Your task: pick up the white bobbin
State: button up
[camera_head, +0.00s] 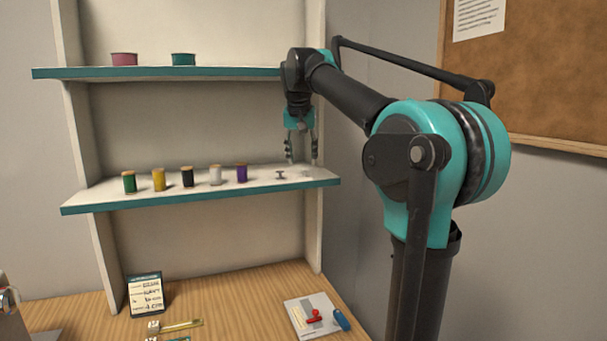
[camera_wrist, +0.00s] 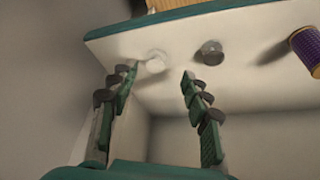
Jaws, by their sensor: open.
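The white bobbin (camera_head: 307,173) is a small pale piece near the right end of the middle shelf, hard to make out against the white shelf top. In the wrist view the white bobbin (camera_wrist: 155,62) appears as a round white shape just beyond the fingertips, roughly between them. My gripper (camera_head: 302,162) hangs pointing down above the right end of that shelf, fingers apart and nothing held. In the wrist view my gripper (camera_wrist: 157,74) is open. I cannot tell exactly how high the fingertips are above the bobbin.
A small grey bobbin (camera_head: 281,174) stands close left of the white one. A purple spool (camera_head: 242,173), a white spool (camera_head: 215,175) and several others line the shelf (camera_head: 200,197) further left. The upper shelf (camera_head: 250,72) and the right side wall are close to my arm.

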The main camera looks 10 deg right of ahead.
aim_at(304, 170)
jog(key=x, duration=0.4)
jog(key=shift+d+f, duration=0.1)
jog(key=shift+d, duration=0.2)
jog(key=c, duration=0.8)
